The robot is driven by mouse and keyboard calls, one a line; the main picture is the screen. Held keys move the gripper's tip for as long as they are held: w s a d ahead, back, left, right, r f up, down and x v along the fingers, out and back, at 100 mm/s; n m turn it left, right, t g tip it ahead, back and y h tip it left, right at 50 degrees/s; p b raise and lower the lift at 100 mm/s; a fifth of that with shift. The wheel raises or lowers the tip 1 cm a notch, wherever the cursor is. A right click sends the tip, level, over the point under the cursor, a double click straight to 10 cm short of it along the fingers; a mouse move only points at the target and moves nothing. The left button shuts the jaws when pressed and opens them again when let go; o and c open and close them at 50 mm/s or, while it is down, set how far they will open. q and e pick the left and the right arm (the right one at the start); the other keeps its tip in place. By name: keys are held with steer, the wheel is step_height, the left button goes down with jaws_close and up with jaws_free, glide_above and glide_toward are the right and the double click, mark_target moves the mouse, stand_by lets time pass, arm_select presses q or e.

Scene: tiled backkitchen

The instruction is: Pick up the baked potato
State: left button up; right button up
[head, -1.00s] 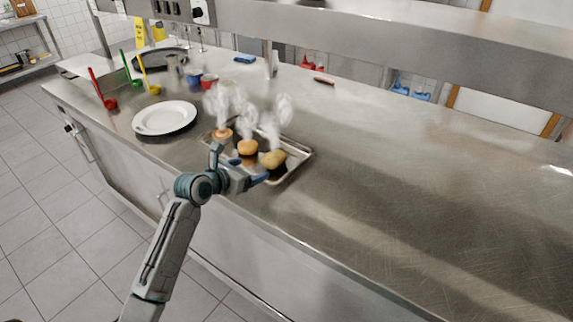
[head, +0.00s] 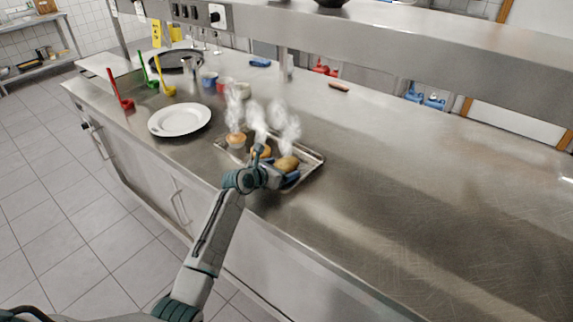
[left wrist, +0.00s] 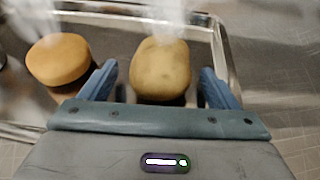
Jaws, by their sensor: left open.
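The baked potato (head: 287,163) is a tan, rounded lump at the right end of the metal tray (head: 317,160), with steam rising. In the left wrist view the potato (left wrist: 160,70) sits between and just ahead of the blue fingers of my left gripper (left wrist: 158,86). That gripper is open, with a finger on each side and small gaps to the potato. In the head view the left gripper (head: 283,177) is at the tray's near right side. My right gripper is not in view.
A white plate (head: 180,119) stands left of the tray. Red, green and yellow ladles stand farther left. The steel counter on the right is clear.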

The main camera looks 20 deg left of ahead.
arm_select(q)
steer(key=c, duration=1.1)
steer(key=shift+r, duration=0.15)
steer(key=shift+c, duration=0.2)
